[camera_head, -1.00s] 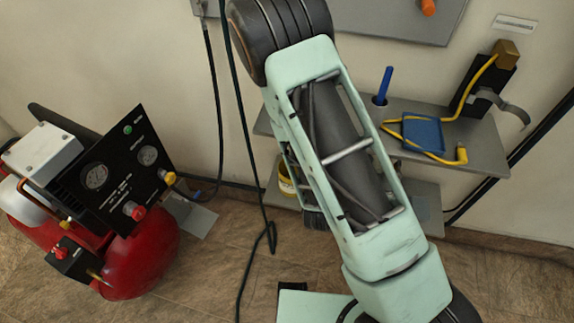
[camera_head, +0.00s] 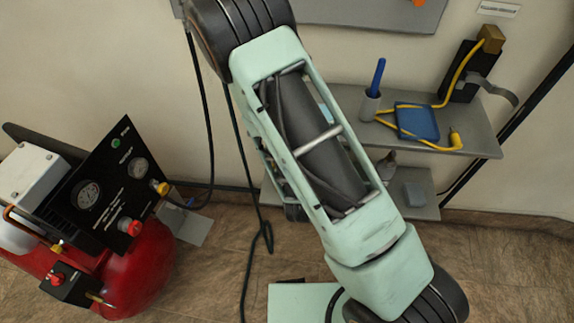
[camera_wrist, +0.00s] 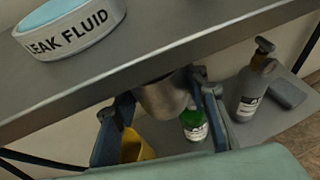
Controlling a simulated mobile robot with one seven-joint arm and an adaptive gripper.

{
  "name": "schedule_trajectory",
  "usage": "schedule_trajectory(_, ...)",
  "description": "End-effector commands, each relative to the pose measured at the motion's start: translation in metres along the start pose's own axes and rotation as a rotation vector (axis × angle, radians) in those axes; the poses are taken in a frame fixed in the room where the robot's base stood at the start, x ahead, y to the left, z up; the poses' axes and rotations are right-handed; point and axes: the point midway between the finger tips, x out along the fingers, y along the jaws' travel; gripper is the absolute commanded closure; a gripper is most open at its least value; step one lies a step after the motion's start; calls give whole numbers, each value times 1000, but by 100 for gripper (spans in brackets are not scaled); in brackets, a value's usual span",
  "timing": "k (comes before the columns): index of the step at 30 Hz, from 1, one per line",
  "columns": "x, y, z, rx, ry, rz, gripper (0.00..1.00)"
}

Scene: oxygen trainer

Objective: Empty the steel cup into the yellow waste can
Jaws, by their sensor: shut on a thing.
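In the wrist view my gripper (camera_wrist: 163,88) is shut on the steel cup (camera_wrist: 165,100), with one finger on each side of it. The cup is close under the front edge of the upper shelf, which hides part of it. I cannot tell its tilt or see its contents. The yellow waste can (camera_wrist: 136,147) shows lower down, below and left of the cup, partly covered by a finger and my arm. In the head view my arm hides the gripper, the cup and the can.
The upper shelf (camera_head: 455,125) carries a dish labelled leak fluid (camera_wrist: 75,28), a blue pad (camera_head: 417,122) and a yellow cable. On the lower shelf (camera_wrist: 275,120) stand a green-topped bottle (camera_wrist: 194,124), a grey bottle (camera_wrist: 250,85) and a grey block (camera_wrist: 287,93). A red compressor (camera_head: 140,270) is left.

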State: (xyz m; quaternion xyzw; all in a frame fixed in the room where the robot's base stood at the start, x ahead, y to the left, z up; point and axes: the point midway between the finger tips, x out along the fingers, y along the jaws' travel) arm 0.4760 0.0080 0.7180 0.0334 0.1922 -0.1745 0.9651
Motion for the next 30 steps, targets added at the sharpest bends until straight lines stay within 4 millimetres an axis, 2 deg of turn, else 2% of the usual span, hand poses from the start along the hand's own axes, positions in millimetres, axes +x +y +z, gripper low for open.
schedule_trajectory(11,2,4,-3,-29,-4,-11,90)
schedule_trajectory(20,2,13,-6,-163,0,-64,90)
schedule_trajectory(24,12,20,-32,-249,1,-99,90)
schedule_trajectory(28,20,26,-49,-326,-1,-132,90)
schedule_trajectory(30,27,30,-68,-366,0,-148,90)
